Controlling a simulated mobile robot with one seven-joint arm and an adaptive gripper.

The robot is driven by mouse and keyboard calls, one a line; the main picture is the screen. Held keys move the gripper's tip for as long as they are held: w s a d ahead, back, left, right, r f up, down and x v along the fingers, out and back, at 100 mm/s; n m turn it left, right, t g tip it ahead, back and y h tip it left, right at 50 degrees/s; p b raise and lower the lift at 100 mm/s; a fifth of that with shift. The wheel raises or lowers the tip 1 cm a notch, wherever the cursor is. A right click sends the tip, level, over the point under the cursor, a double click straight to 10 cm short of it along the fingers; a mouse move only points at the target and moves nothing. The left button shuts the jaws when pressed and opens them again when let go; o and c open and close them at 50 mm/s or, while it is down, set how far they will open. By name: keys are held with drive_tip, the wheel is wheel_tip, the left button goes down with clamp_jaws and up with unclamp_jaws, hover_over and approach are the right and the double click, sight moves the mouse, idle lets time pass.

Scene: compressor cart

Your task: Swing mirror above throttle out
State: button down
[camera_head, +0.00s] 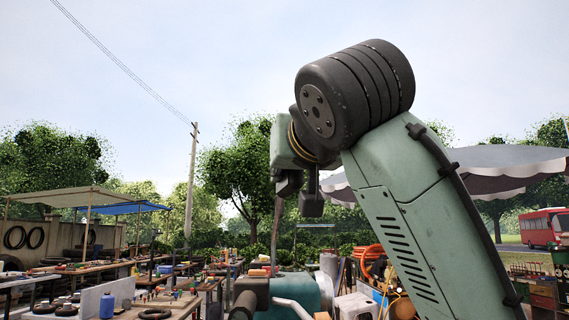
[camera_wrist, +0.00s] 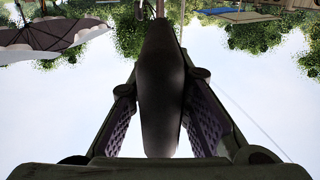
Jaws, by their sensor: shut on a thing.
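My gripper (camera_head: 300,198) is high in the middle of the head view, fingers pointing down. In the wrist view my gripper (camera_wrist: 160,80) has its two ridged pads on either side of a dark, smooth, elongated thing, probably the mirror (camera_wrist: 160,100). It is held between the fingers, and a thin stem leads from its far end. In the head view a thin dark strip (camera_head: 277,226) runs down from beside the fingers, perhaps the mirror edge-on or its stalk. The throttle cannot be made out. My arm hides part of the scene.
A green machine with a dark round end (camera_head: 300,290) stands low in the middle. Workbenches with tools (camera_head: 170,300) fill the lower left. A grey parasol (camera_head: 480,165) spreads on the right, and a red bus (camera_head: 540,228) is far behind. Open sky surrounds my raised arm.

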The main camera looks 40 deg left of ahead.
drive_tip(key=shift+s+a, duration=0.1)
idle(0.5)
drive_tip(key=c, duration=1.5)
unclamp_jaws()
drive_tip(key=v, duration=1.2)
drive_tip(key=shift+s, duration=0.1)
